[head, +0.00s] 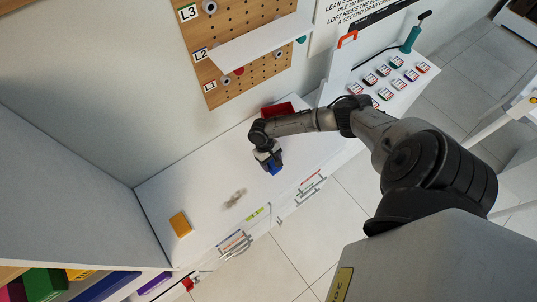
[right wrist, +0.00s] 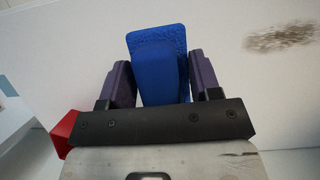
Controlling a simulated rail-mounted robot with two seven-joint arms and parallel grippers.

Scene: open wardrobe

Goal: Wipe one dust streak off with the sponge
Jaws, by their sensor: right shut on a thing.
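A blue sponge (right wrist: 158,70) with a raised grip block is held between the two dark fingers of my right gripper (right wrist: 160,85) in the right wrist view. In the head view my right gripper (head: 270,160) points down over the white surface, with the blue sponge (head: 275,169) at its tip. I cannot tell whether the sponge touches the surface. A brownish dust streak (head: 235,199) lies on the white surface to the lower left of the gripper. The streak also shows at the upper right of the right wrist view (right wrist: 285,36), apart from the sponge. My left gripper is not in view.
A yellow-orange block (head: 180,224) lies on the white surface (head: 160,196) at the left. A red bin (head: 277,109) stands behind my right wrist. A pegboard (head: 250,60) with a white shelf rises at the back. The surface between sponge and streak is clear.

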